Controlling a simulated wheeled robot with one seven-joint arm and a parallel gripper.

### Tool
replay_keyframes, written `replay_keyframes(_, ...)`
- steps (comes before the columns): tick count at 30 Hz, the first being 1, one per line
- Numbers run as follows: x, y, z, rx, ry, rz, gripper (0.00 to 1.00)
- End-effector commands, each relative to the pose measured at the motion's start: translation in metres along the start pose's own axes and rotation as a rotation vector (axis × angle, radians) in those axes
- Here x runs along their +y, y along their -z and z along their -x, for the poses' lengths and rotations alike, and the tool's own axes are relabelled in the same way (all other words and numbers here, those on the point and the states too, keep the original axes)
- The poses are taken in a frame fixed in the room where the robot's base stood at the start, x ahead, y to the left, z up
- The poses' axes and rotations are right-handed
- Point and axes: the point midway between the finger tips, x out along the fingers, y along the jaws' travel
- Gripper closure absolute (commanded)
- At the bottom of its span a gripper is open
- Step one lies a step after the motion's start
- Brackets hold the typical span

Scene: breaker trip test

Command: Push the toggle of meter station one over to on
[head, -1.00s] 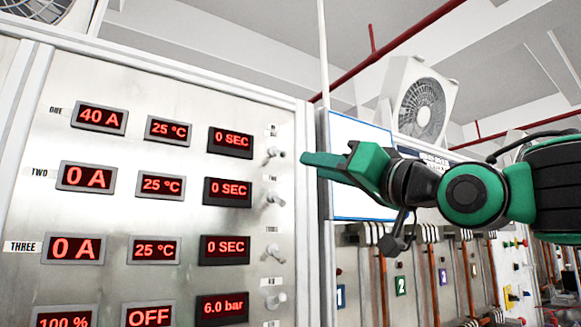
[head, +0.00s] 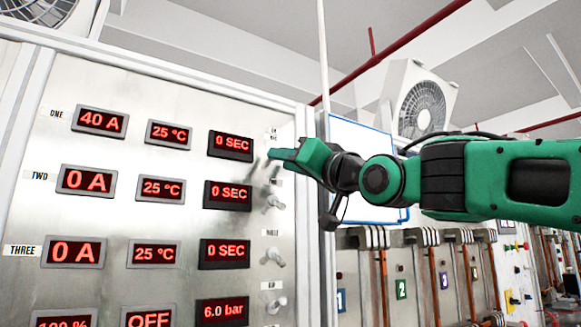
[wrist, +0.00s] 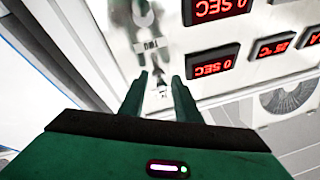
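Station one's row on the metal panel (head: 150,215) reads 40 A (head: 101,122), 25 °C and 0 SEC (head: 231,146) in the head view. Its toggle is mostly hidden behind my gripper (head: 276,155), which reaches in from the right at its height. In the wrist view, which shows the panel upside down, my gripper (wrist: 162,80) has its two fingers apart. A small pale part (wrist: 162,90), apparently station one's toggle, shows between them. I cannot tell whether a finger touches it or which way it leans.
Below in the column are station two's toggle (head: 273,203), station three's toggle (head: 273,256) and another toggle (head: 275,304). Station two's also shows close to the fingers in the wrist view (wrist: 145,12). A white board (head: 365,150) stands behind my arm, right of the panel.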

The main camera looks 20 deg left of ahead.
Motion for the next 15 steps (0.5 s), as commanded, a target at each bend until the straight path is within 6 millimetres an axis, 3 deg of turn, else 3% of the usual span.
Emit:
replay_keyframes(6, -0.0001, 0.0003, -0.0002, 0.000, 0.000, 0.000, 0.70)
replay_keyframes(10, -0.0001, 0.0004, -0.0001, 0.001, 0.000, 0.000, 0.99)
replay_keyframes(15, 0.0026, 0.0023, 0.0026, 0.001, -0.002, 0.000, 1.00)
